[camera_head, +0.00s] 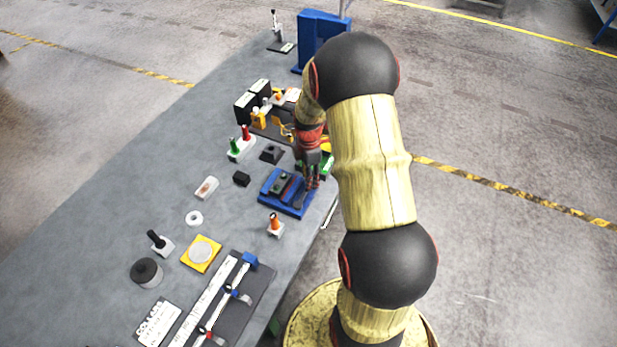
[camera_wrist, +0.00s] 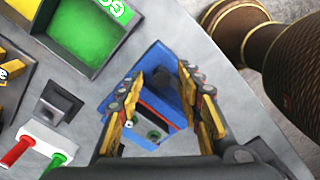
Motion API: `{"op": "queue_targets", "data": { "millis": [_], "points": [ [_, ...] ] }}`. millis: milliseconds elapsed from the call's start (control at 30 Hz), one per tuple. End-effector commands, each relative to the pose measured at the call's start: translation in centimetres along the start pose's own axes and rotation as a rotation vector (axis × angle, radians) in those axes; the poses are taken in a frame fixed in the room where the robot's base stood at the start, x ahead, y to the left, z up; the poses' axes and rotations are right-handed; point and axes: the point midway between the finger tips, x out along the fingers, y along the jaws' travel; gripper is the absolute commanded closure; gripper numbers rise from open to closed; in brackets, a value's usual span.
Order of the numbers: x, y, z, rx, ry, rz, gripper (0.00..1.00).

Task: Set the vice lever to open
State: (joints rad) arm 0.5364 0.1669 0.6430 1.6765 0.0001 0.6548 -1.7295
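The blue vice (camera_head: 270,194) sits near the right edge of the grey bench, with dark jaw parts on top. My gripper (camera_head: 309,184) hangs over its right side and hides part of it. In the wrist view my gripper (camera_wrist: 161,80) is open, its two fingers standing apart on either side of the blue vice (camera_wrist: 165,66). Nothing is seen held between them.
A green bin (camera_wrist: 85,30) and a block with red and green handles (camera_wrist: 45,143) are near the vice. An orange-topped piece (camera_head: 275,225) stands in front of it. A small black block (camera_head: 241,178) lies to its left.

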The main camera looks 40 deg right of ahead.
Motion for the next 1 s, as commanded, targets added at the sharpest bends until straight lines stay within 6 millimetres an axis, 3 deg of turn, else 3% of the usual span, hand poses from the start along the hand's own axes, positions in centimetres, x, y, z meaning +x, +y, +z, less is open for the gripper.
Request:
{"op": "queue_targets", "data": {
  "millis": [233,700,1000],
  "points": [
    [-1.8,0.1,0.0,0.0,0.0,0.002,0.64],
    [-10.4,0.1,0.0,0.0,0.0,0.002,0.64],
    [-12.0,0.0,0.0,0.0,0.0,-0.001,0.64]
  ]
}}
